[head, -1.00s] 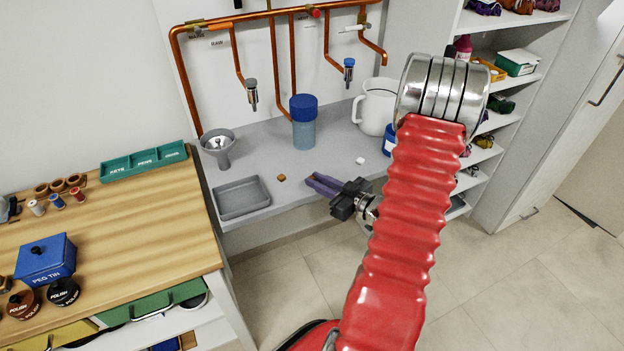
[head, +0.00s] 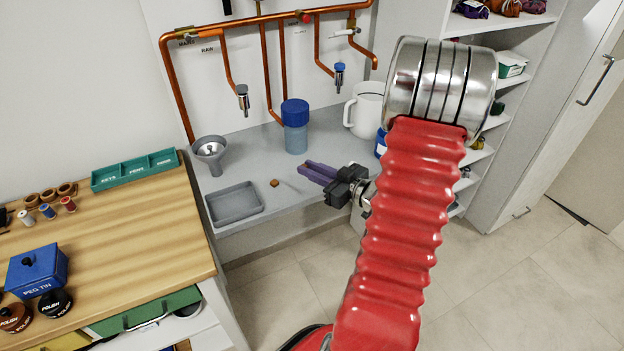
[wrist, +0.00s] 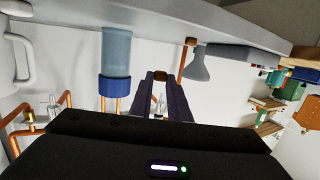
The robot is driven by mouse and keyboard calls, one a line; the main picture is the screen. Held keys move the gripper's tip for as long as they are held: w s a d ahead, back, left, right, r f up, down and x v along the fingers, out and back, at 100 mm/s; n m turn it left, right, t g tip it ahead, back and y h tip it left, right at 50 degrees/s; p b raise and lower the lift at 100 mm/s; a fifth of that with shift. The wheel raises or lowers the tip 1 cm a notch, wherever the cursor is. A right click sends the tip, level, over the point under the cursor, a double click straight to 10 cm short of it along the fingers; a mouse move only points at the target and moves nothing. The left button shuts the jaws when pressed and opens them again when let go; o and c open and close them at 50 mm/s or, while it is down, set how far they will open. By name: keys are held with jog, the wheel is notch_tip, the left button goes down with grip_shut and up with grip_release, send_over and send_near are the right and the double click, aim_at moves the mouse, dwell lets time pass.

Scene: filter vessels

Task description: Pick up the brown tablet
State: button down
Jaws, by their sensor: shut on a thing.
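My gripper (head: 303,168) reaches left over the grey bench with its purple fingers. In the wrist view its fingertips (wrist: 161,80) are shut on a small brown tablet (wrist: 160,75), which shows against the white wall, clear of the bench. In the head view the held tablet cannot be made out at the fingers. A small orange-brown block (head: 274,183) lies on the bench to the left of the fingertips, apart from them.
A blue-capped bottle (head: 295,127) stands behind my gripper, and a white jug (head: 366,108) to its right. A grey tray (head: 235,203) and a funnel (head: 211,150) are at left. Copper pipes with taps (head: 243,98) run above.

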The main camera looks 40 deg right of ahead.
jog(key=shift+r, duration=1.8)
